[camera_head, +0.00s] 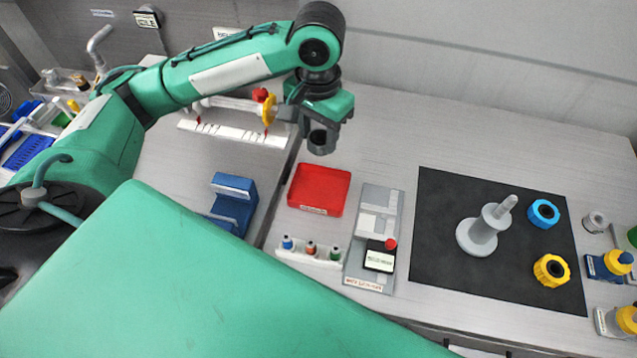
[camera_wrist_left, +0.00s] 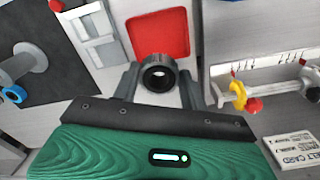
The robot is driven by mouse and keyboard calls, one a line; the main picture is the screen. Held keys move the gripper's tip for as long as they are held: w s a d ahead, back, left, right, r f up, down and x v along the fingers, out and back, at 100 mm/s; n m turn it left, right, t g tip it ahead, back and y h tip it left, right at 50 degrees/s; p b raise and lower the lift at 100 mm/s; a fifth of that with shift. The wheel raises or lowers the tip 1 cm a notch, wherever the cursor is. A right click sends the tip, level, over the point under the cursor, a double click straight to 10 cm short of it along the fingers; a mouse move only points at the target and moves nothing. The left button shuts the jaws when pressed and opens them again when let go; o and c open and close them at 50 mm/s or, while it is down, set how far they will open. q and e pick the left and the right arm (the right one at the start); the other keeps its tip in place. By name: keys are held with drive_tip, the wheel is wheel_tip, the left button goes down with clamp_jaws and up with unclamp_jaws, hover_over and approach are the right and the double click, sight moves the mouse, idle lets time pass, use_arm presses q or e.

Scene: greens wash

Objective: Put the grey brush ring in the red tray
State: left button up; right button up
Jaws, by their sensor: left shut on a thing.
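The grey brush ring (camera_head: 321,142) is a short dark grey cylinder with a hole. My left gripper (camera_head: 318,122) is shut on it and holds it in the air. In the left wrist view the ring (camera_wrist_left: 157,76) sits between the two fingers. The red tray (camera_head: 319,191) is a flat square on the counter, just below the ring in the head view. In the left wrist view the red tray (camera_wrist_left: 160,35) shows beyond the ring. The tray looks empty. My right gripper is out of view.
A grey switch plate (camera_head: 375,225) lies right of the tray, and a white rack (camera_head: 308,252) of small coloured pieces in front. A blue holder (camera_head: 234,200) stands left. A black mat (camera_head: 440,240) holds a grey post (camera_head: 482,230), a blue ring (camera_head: 543,213) and a yellow ring (camera_head: 551,270).

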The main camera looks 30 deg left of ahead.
use_arm(q)
wheel_tip(320, 180, down, 16)
drive_tip(key=shift+f+p, duration=0.1)
drive_tip(key=shift+p, duration=0.2)
drive_tip(key=o, duration=1)
wheel_tip(320, 180, up, 12)
drive_tip(key=shift+r+b, duration=0.1)
drive_tip(key=shift+b, duration=0.35)
drive_tip(key=shift+r, duration=0.1)
